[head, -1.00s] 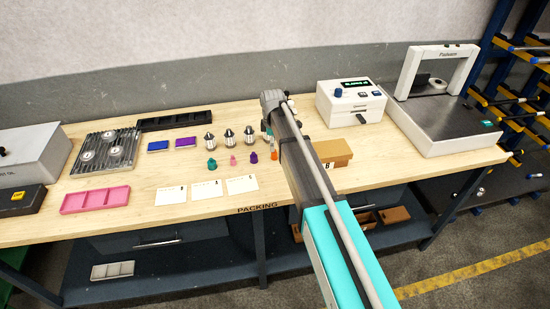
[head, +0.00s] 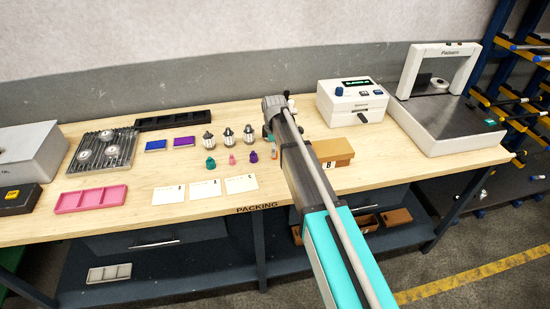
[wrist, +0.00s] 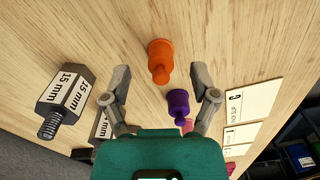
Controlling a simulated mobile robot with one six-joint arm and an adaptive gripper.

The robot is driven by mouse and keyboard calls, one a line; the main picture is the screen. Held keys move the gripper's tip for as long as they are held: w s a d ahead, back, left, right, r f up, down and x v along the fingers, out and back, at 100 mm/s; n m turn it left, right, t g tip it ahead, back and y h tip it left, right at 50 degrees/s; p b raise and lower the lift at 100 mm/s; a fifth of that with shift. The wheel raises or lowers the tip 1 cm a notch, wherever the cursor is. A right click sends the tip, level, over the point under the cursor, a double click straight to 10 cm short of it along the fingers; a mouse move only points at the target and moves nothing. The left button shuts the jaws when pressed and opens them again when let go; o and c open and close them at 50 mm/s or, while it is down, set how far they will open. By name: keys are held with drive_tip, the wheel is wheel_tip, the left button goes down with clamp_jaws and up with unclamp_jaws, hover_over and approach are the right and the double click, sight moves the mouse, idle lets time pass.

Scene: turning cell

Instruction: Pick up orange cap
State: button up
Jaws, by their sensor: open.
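The orange cap (wrist: 160,60) stands on the wooden bench in the wrist view, ahead of my gripper and roughly centred between its fingers. In the head view only a sliver of the orange cap (head: 273,154) shows beside my arm. My gripper (wrist: 160,88) is open, with one finger on each side and nothing held. A purple cap (wrist: 179,104) stands just behind the orange one, nearer the gripper body. It also shows in the head view (head: 253,156). My fingertips are hidden behind my arm in the head view.
A metal part marked 15 mm (wrist: 66,92) stands left of my gripper. White cards (wrist: 250,97) lie to the right. In the head view, a green cap (head: 211,163), a pink cap (head: 232,159) and a cardboard box (head: 333,152) are nearby. Bare bench lies beyond the orange cap.

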drive_tip(key=shift+f+b, duration=0.75)
drive_tip(key=shift+f, duration=0.35)
drive_tip(key=c, duration=0.8)
